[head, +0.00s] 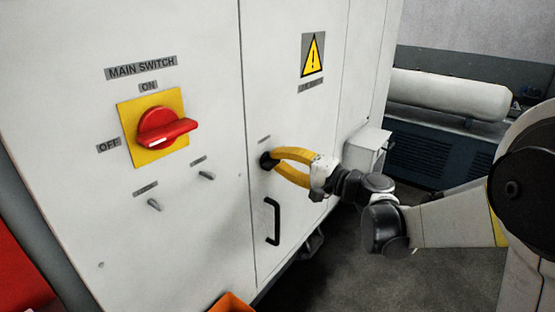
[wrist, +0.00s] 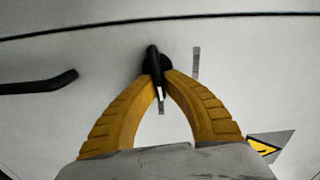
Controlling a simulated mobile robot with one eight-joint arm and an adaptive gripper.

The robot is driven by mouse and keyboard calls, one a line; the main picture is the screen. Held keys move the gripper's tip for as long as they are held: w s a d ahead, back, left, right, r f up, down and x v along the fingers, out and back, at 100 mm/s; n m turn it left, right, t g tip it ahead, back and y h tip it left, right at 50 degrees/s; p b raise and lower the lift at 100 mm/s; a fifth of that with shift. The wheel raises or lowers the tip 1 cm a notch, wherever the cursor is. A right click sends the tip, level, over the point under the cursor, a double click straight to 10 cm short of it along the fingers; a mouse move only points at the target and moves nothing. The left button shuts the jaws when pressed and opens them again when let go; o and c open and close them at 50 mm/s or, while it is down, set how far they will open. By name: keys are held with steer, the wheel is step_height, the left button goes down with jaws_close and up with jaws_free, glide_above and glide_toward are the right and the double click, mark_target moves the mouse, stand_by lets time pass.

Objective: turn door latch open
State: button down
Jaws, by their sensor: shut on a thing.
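The door latch (wrist: 152,58) is a small black knob with a narrow bar on the white cabinet door (head: 290,80). It also shows in the head view (head: 265,160), partly hidden by my fingertips. My gripper (head: 272,163) has two yellow fingers. In the wrist view my gripper (wrist: 154,76) has its fingertips close together on both sides of the latch bar, shut on it. The lower end of the bar shows between the fingers.
A black door handle (head: 272,221) is below the latch. A red main switch (head: 160,129) on a yellow plate and two small grey latches (head: 154,204) (head: 206,175) are on the left panel. An orange bin (head: 231,303) stands at the bottom. Open floor lies at right.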

steer(key=shift+f+m, duration=0.1)
steer(key=shift+m, duration=0.5)
steer(key=c, duration=1.5)
jaws_free()
steer(key=v, duration=1.2)
steer(key=shift+a, duration=0.1)
